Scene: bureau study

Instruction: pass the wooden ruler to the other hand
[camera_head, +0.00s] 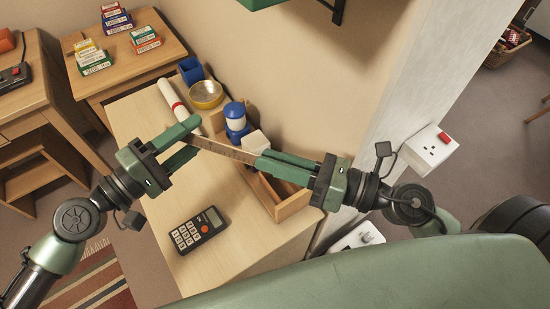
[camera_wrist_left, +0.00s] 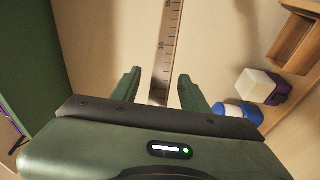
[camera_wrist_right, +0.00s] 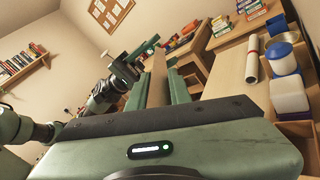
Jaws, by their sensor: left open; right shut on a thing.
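The wooden ruler (camera_head: 228,152) is a thin brown strip with markings, held in the air above the desk. My right gripper (camera_head: 270,163) is shut on its right end. My left gripper (camera_head: 188,140) is open, with its fingers around or beside the ruler's left end. In the left wrist view the ruler (camera_wrist_left: 166,48) runs down between the two open fingers (camera_wrist_left: 158,92). In the right wrist view the ruler (camera_wrist_right: 157,78) stands between the fingers of my right gripper (camera_wrist_right: 160,85). Whether the left fingers touch the ruler cannot be told.
A wall socket box (camera_head: 429,150) is at the right.

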